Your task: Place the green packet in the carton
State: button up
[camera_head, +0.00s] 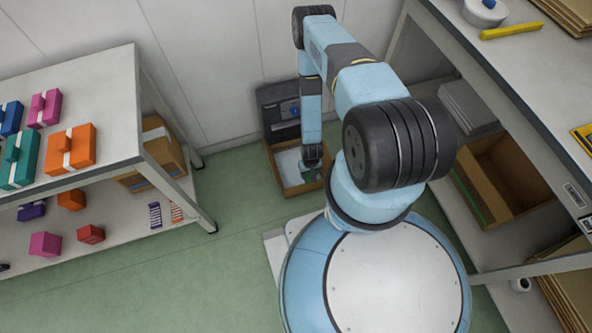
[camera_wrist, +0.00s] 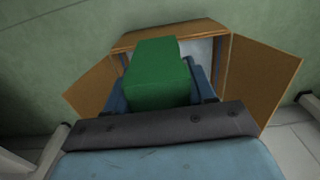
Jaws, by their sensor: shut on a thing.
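The green packet (camera_wrist: 155,75) is a plain green block between my gripper's fingers (camera_wrist: 160,98) in the wrist view. My gripper is shut on it. The open carton (camera_wrist: 130,41) lies beyond and below the packet, its brown flaps spread to both sides and a pale inside partly showing. In the head view the carton (camera_head: 277,170) stands on the floor by the wall. My gripper (camera_head: 312,168) is over its right part there, with only a small bit of the green packet (camera_head: 308,178) visible. I cannot tell how far the packet is below the carton's rim.
A dark grey box (camera_head: 279,112) stands behind the carton at the wall. A shelf unit (camera_head: 90,88) with colourful packets is at left. A workbench (camera_head: 510,90) with an open brown box (camera_head: 505,180) beneath is at right. Green floor left of the carton is clear.

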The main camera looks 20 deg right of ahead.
jog(key=s+f, duration=0.2)
jog(key=s, duration=0.2)
send_over(299, 177)
notch_tip(299, 177, down, 13)
jog(key=shift+a+r, duration=0.1)
jog(key=shift+r, duration=0.1)
jog(key=shift+f, duration=0.4)
jog(key=shift+f, duration=0.6)
jog(key=o, duration=1.2)
jog(key=shift+c, duration=0.2)
